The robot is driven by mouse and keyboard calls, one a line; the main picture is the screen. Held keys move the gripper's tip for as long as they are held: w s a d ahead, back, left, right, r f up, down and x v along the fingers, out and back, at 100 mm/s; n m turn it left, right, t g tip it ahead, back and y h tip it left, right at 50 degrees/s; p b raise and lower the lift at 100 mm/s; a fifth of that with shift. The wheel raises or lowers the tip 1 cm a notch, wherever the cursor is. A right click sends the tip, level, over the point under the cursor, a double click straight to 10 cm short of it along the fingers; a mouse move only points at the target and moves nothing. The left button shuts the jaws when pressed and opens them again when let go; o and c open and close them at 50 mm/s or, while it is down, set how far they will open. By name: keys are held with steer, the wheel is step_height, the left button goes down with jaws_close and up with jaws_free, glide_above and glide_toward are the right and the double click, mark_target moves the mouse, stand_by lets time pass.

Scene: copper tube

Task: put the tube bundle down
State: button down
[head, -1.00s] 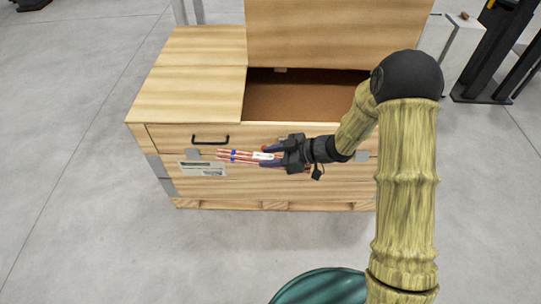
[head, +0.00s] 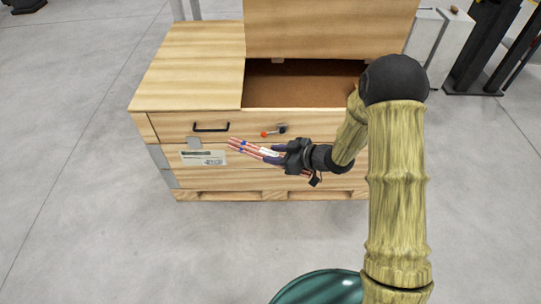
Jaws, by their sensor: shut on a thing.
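The tube bundle (head: 246,147) is a set of thin copper-coloured tubes with blue bands and a pale label. In the head view it sticks out to the left of my gripper (head: 272,156). My gripper is shut on the bundle and holds it in the air in front of the wooden crate (head: 165,85), overlapping its front face in the picture. The bundle tilts, its left end higher than its right. The gripper hides part of the bundle's right end.
The crate's right part is open, with a brown interior (head: 300,85) and a raised lid (head: 330,30). Its left top is closed and bare. The front has a black handle (head: 211,127) and a red-tipped latch (head: 274,130). The grey floor (head: 70,200) is clear at left.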

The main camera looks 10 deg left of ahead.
steer(key=w+d+f+m+t+h+b, duration=0.6)
steer(key=d+f+m+t, duration=0.25)
steer(key=d+f, duration=0.4)
steer(key=d+f+m+h, duration=0.3)
steer(key=d, duration=0.4)
steer(key=d+f+m+h+b, duration=0.1)
steer(key=d+f+m+h, duration=0.2)
steer(key=d, duration=0.4)
steer(key=shift+w+d+f+t+h, duration=0.3)
steer(key=shift+w+f+t, duration=0.05)
steer(key=shift+f+t, duration=0.1)
steer(key=shift+s, duration=0.15)
